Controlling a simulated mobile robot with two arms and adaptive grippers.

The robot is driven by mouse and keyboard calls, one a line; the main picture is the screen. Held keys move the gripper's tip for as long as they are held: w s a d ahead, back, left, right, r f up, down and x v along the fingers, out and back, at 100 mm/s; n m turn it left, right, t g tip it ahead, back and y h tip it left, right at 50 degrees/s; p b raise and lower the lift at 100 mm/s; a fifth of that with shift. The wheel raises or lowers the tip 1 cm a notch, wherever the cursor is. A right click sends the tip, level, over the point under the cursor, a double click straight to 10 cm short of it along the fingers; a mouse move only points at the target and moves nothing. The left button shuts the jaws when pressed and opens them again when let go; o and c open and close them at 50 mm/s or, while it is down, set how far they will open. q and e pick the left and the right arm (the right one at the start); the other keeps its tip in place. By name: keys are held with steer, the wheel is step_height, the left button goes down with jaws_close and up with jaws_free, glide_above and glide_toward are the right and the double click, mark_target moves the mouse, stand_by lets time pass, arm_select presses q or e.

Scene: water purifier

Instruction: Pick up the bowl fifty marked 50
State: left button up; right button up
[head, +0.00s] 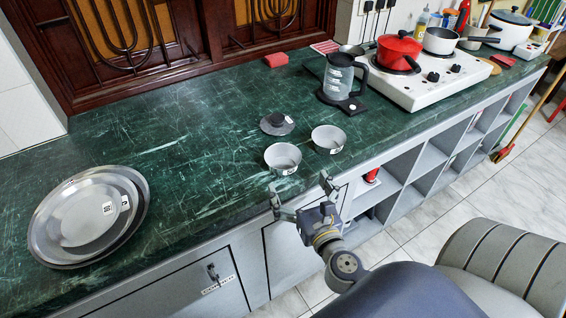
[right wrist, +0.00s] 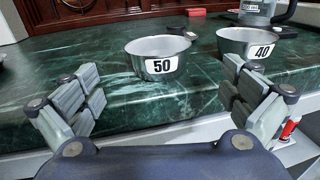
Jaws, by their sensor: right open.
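The bowl marked 50 (right wrist: 160,57) is a small grey metal bowl standing upright on the green counter. In the head view this bowl (head: 283,157) is the left one of two small bowls near the counter's front edge. The bowl marked 40 (right wrist: 256,45) stands to its right, also visible in the head view (head: 328,139). My right gripper (head: 300,195) is open and empty at the front edge of the counter. In the right wrist view its spread fingers (right wrist: 160,92) frame the bowl marked 50 from the front, without touching it. My left gripper is not in view.
A dark round object (head: 277,123) lies behind the bowls. A glass kettle (head: 341,77) and a white stove (head: 428,82) with a red pot (head: 399,50) are to the right. Stacked metal plates (head: 88,214) lie at left. The counter between plates and bowls is clear.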

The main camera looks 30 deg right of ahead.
mark_target(290, 171)
steer(key=p+x, duration=0.1)
steer(key=x, duration=0.4)
steer(key=shift+w+d+r, duration=0.1)
steer(key=shift+w, duration=0.25)
steer(key=p+x, duration=0.1)
steer(key=x, duration=0.3)
steer(key=shift+w, duration=0.25)
steer(key=c, duration=1)
